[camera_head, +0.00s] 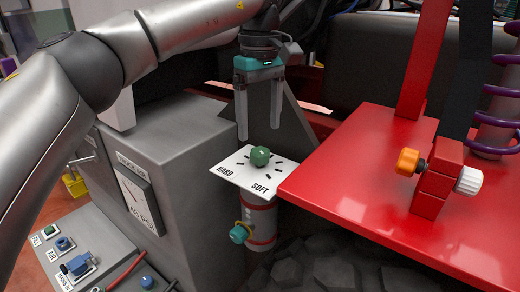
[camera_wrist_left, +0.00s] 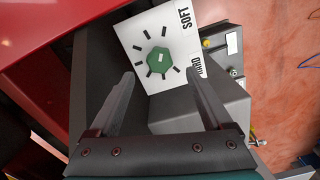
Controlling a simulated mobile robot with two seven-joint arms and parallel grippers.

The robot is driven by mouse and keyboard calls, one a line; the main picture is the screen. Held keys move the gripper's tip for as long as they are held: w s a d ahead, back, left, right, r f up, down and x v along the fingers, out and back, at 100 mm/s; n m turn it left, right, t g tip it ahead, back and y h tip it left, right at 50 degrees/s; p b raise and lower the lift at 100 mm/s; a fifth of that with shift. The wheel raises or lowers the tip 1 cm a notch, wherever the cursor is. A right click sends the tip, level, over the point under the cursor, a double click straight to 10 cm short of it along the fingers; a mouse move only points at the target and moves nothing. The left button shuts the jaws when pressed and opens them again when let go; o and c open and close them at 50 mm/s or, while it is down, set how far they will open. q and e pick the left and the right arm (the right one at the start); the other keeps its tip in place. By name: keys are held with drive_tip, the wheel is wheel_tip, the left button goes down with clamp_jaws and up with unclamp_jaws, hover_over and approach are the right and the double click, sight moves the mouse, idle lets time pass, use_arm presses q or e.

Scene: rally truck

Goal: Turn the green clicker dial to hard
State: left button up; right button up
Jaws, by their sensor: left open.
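The green clicker dial (camera_head: 260,156) sits on a white plate (camera_head: 231,175) with black tick marks and the words HARD and SOFT. HARD is at the plate's left corner and SOFT at its front corner in the head view. The dial also shows in the left wrist view (camera_wrist_left: 159,61), ahead of the fingers, with a small pale mark near its middle. My left gripper (camera_head: 259,137) points down, open and empty, above and slightly behind the dial, not touching it. Its two fingers also show in the left wrist view (camera_wrist_left: 160,85). My right gripper is not in view.
A red panel (camera_head: 345,165) with an orange knob (camera_head: 407,161) and a white knob (camera_head: 468,180) stands close on the right. A grey box with a gauge (camera_head: 141,200) is on the left. A teal knob (camera_head: 240,233) sits below the plate, above a dark tyre (camera_head: 330,268).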

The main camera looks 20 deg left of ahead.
sight(260, 150)
use_arm(q)
wheel_tip(260, 150, down, 6)
drive_tip(key=shift+f, duration=0.1)
idle(0.4)
clamp_jaws()
idle(0.5)
